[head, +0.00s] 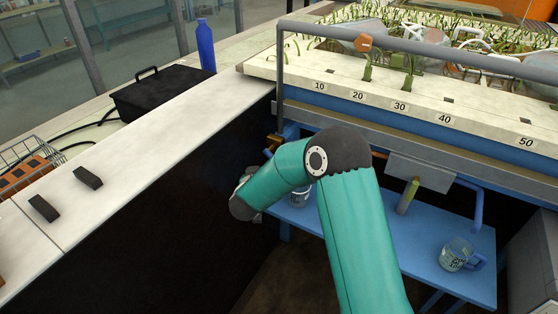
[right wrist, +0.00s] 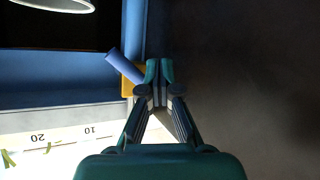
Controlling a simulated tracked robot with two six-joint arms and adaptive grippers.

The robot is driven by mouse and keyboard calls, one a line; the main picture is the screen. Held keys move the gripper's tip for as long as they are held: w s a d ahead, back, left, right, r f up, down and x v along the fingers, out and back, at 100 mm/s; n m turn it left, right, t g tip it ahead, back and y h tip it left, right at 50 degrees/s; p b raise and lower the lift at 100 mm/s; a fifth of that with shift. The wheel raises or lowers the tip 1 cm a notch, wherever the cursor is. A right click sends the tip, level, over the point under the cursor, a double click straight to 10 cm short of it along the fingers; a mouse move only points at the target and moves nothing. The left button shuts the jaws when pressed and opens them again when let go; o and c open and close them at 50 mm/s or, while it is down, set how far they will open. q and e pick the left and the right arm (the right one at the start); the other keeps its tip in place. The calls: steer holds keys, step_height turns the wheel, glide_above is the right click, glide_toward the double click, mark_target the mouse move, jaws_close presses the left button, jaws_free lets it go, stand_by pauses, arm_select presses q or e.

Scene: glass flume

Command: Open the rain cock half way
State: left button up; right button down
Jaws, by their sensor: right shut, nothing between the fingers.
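In the right wrist view, a brass-yellow cock body (right wrist: 129,86) with a blue-violet lever (right wrist: 120,66) sits by the blue flume frame. The lever slants up and left in that picture. My right gripper (right wrist: 160,68) is shut and empty, with its fingertips just right of the cock body. I cannot tell whether they touch it. In the head view, a brass fitting (head: 273,139) shows below the flume's near left corner. My right arm covers the area beside it, and my right gripper is hidden there. My left gripper is not in view.
The flume deck (head: 345,87) carries number labels and plants. A grey pipe (head: 420,48) runs above it. A blue shelf (head: 420,235) below holds a glass jug (head: 455,254). A white counter (head: 130,150) with a black case (head: 162,97) and blue bottle (head: 206,45) lies left.

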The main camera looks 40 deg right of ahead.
steer(key=d+r+m+y, duration=0.1)
steer(key=y, duration=0.1)
steer(key=m+t+y+p, duration=0.1)
steer(key=m+y+p, duration=0.15)
steer(key=y, duration=0.25)
glide_toward(270, 154)
steer(key=shift+m, duration=0.45)
steer(key=x, duration=0.4)
steer(key=shift+a, duration=0.15)
steer(key=s+d+r+m+g+y+p, duration=0.1)
steer(key=s+d+r+m+y, duration=0.2)
steer(key=s+r, duration=0.45)
steer(key=x, duration=0.4)
steer(key=s+f+x, duration=0.1)
steer(key=x, duration=0.8)
steer(key=shift+f, duration=0.55)
